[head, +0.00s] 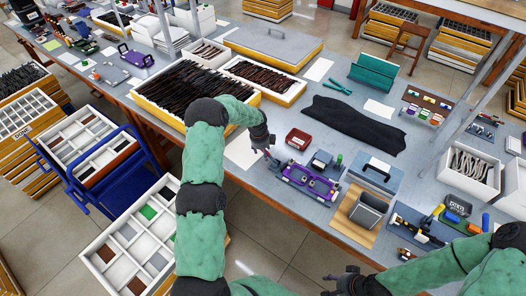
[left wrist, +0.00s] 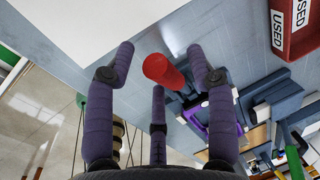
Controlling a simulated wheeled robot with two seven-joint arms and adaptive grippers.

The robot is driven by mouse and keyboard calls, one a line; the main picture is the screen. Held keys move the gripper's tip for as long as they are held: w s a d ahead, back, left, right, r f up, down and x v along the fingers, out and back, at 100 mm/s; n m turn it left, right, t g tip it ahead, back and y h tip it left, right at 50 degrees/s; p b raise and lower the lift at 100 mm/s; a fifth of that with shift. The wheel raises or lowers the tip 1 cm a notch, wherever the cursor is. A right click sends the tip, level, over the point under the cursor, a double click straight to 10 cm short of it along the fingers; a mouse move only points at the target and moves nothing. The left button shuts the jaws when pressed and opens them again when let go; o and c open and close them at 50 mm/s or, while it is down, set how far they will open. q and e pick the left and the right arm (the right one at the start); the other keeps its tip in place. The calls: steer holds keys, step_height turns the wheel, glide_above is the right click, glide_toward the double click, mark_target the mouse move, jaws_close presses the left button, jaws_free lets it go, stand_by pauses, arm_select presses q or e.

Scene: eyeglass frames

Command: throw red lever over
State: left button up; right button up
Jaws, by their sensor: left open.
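The red lever (left wrist: 165,72) shows in the left wrist view as a rounded red knob at the end of a dark bar beside the purple fixture (left wrist: 222,125). In the head view the purple fixture (head: 311,182) lies on the grey bench. My left gripper (head: 270,158) is low over the bench at the fixture's left end. In the left wrist view my left gripper (left wrist: 160,68) is open, with the red knob between its spread fingers and gaps visible on both sides. My right gripper (head: 328,283) is at the bottom, away from the fixture; its finger state is unclear.
A red bin (head: 298,139) marked USED stands behind the fixture, and it also shows in the left wrist view (left wrist: 276,45). A black cloth (head: 353,124) lies farther back. A grey block (head: 368,208) on a wooden board stands right of the fixture. White paper (head: 241,150) lies to the left.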

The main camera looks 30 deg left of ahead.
mark_target(270, 157)
arm_select(q)
jaws_close()
steer(key=shift+d+r+y+b, duration=0.35)
steer(key=shift+y+b, duration=0.45)
steer(key=shift+b, duration=0.3)
steer(key=d+y+b, duration=0.1)
steer(key=b, duration=0.1)
steer(key=d+r+y+b, duration=0.1)
steer(key=y+b, duration=0.1)
steer(key=b, duration=0.1)
steer(key=y+b, duration=0.1)
steer(key=b, duration=0.2)
steer(key=shift+d+r+m+t+y, duration=0.3)
steer(key=shift+d+r, duration=0.1)
steer(key=shift+s+d+r+y+b, duration=0.1)
steer(key=shift+d+r+y+b, duration=0.25)
steer(key=shift+y+b, duration=0.4)
steer(key=shift+s+d+r+y+b, duration=0.1)
steer(key=shift+d+r+y+b, duration=0.15)
steer(key=shift+d+y+b, duration=0.7)
steer(key=shift+a, duration=0.2)
